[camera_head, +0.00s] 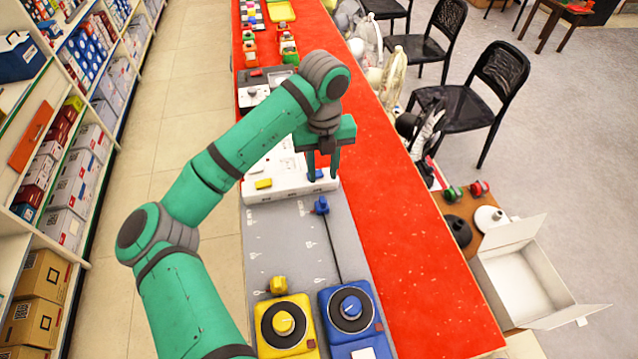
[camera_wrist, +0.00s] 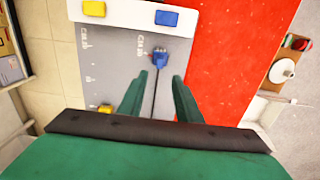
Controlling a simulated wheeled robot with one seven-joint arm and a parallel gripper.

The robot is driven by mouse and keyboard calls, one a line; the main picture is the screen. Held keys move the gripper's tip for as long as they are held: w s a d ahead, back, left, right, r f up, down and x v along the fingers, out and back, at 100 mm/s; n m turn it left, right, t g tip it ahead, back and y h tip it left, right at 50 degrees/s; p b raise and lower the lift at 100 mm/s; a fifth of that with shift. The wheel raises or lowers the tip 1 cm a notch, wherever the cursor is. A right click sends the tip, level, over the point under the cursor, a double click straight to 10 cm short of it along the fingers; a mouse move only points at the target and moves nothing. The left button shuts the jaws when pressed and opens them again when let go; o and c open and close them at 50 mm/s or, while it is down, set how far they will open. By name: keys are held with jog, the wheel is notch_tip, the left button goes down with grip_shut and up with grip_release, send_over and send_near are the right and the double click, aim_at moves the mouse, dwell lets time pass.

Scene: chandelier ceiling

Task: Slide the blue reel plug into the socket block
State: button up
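The blue reel plug (camera_head: 321,205) lies on the grey mat (camera_head: 290,243), with a dark cable running to the blue reel (camera_head: 350,308). It also shows in the wrist view (camera_wrist: 160,56), just ahead of and between my fingertips. The white socket block (camera_head: 290,165) lies across the mat's far end, apart from the plug. On it are a blue piece (camera_wrist: 166,18) and a yellow piece (camera_wrist: 94,8). The blue plug is roughly in line with the blue piece. My gripper (camera_head: 323,172) points down with its fingers apart and empty; its fingers also show in the wrist view (camera_wrist: 161,78).
A yellow reel (camera_head: 284,325) with a yellow plug (camera_head: 278,285) sits left of the blue reel. The red tabletop (camera_head: 410,240) is clear on the right. An open white box (camera_head: 520,280) stands beyond its right edge. Other devices stand behind the block.

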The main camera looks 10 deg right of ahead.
aim_at(322, 199)
notch_tip(322, 199, down, 11)
jog(key=shift+r, duration=0.2)
dwell(0.3)
jog(key=c, duration=0.4)
grip_shut()
